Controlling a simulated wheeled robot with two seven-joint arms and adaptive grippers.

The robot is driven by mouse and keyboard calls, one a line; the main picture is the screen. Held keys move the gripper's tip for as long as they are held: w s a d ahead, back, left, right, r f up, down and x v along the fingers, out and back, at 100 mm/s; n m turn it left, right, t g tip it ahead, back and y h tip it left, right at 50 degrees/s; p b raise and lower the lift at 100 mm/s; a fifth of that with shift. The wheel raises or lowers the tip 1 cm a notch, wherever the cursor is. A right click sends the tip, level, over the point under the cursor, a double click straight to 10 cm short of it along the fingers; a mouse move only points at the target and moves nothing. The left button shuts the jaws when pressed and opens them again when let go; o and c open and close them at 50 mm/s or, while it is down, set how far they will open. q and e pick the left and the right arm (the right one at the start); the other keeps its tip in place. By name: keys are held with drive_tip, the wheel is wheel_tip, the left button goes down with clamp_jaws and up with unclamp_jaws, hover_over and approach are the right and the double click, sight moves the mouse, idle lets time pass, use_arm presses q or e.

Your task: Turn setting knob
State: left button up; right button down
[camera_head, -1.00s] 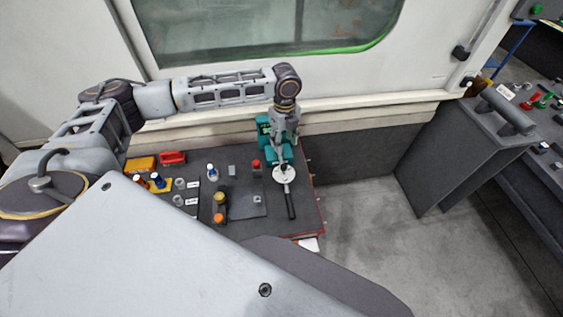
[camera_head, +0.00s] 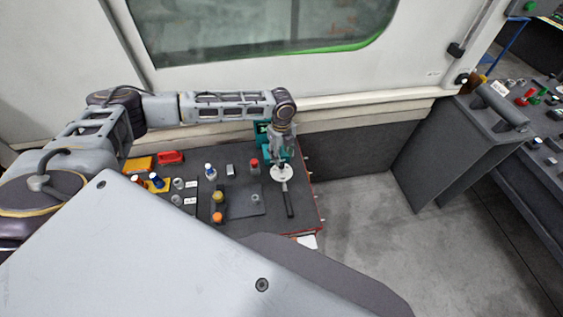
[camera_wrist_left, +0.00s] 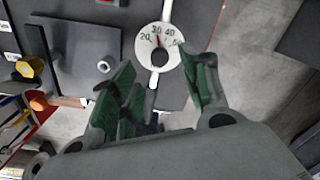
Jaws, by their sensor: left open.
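The setting knob is a round white dial (camera_head: 281,173) near the right end of the dark control panel, with a long black handle (camera_head: 289,204) pointing toward the front. In the left wrist view the dial (camera_wrist_left: 158,46) shows numbers from 20 upward and a red pointer near 30. A light bar runs across it. My left gripper (camera_head: 279,158) is just behind and above the dial. In the wrist view its green-padded fingers (camera_wrist_left: 160,70) are spread, with the dial's near edge between and beyond the tips. Contact cannot be told. My right gripper is not in view.
The panel (camera_head: 240,220) carries a red-topped knob (camera_head: 254,165), a yellow knob (camera_head: 217,196), an orange knob (camera_head: 217,217) and several other controls left of the dial. A wall with a window stands behind. Open floor (camera_head: 370,225) lies to the right.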

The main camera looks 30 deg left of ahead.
sight(282, 164)
use_arm(q)
drive_tip(key=shift+f+p, duration=0.35)
drive_tip(key=shift+f, duration=2.7)
clamp_jaws()
drive_tip(key=shift+n, duration=0.5)
drive_tip(key=n, duration=0.4)
drive_tip(key=shift+n, duration=1.5)
